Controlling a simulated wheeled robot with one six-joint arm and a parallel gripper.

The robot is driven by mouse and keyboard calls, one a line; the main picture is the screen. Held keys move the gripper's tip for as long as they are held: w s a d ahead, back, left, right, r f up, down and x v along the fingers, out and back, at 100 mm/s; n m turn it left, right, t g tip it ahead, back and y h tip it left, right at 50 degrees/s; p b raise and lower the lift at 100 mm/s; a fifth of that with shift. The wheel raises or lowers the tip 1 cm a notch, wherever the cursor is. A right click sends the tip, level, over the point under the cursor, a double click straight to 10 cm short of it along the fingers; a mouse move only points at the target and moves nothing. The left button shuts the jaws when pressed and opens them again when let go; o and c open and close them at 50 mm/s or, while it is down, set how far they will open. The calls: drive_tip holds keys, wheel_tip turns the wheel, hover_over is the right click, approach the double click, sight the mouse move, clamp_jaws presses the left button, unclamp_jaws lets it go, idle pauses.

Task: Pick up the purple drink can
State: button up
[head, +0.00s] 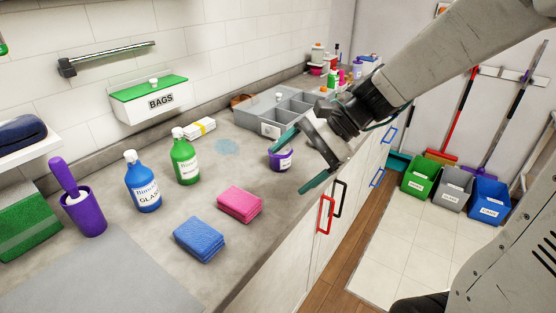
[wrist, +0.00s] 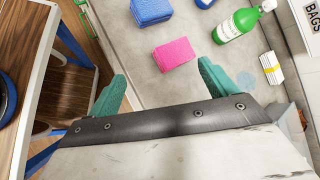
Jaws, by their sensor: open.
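A short purple container with a pale label (head: 281,160) stands on the grey counter, just left of my gripper. It looks more like a small cup or tub, and I cannot tell whether it is the drink can. My gripper (head: 299,162) is open above the counter's front edge, its teal fingers spread. The wrist view shows both fingers (wrist: 163,80) apart with nothing between them. The purple container does not show in the wrist view.
On the counter (head: 170,255) are a pink sponge pack (head: 240,204), a blue sponge pack (head: 199,239), a blue bottle (head: 143,187), a green bottle (head: 185,161), a purple brush holder (head: 86,215) and a grey divided tray (head: 270,130). Coloured bins (head: 453,192) stand on the floor.

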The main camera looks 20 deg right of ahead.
drive_tip(key=w+d+f+m+t+y, duration=0.2)
drive_tip(key=w+d+f+m+t, duration=0.1)
drive_tip(key=w+m, duration=0.4)
drive_tip(key=m+t+h, duration=0.1)
drive_tip(key=m+t, duration=0.3)
drive_tip(key=m, duration=0.2)
approach(280, 154)
drive_tip(key=w, duration=0.1)
drive_tip(key=w+f, duration=0.2)
drive_tip(key=w, duration=0.1)
drive_tip(key=shift+a+f, duration=0.2)
drive_tip(key=shift+a, duration=0.15)
drive_tip(key=shift+w+f+m, duration=0.2)
drive_tip(key=shift+w+m, duration=0.15)
drive_tip(key=shift+m, duration=0.15)
drive_tip(key=x, duration=0.7)
drive_tip(key=shift+a+f, duration=0.15)
drive_tip(key=shift+f, duration=0.1)
drive_tip(key=c, duration=1.1)
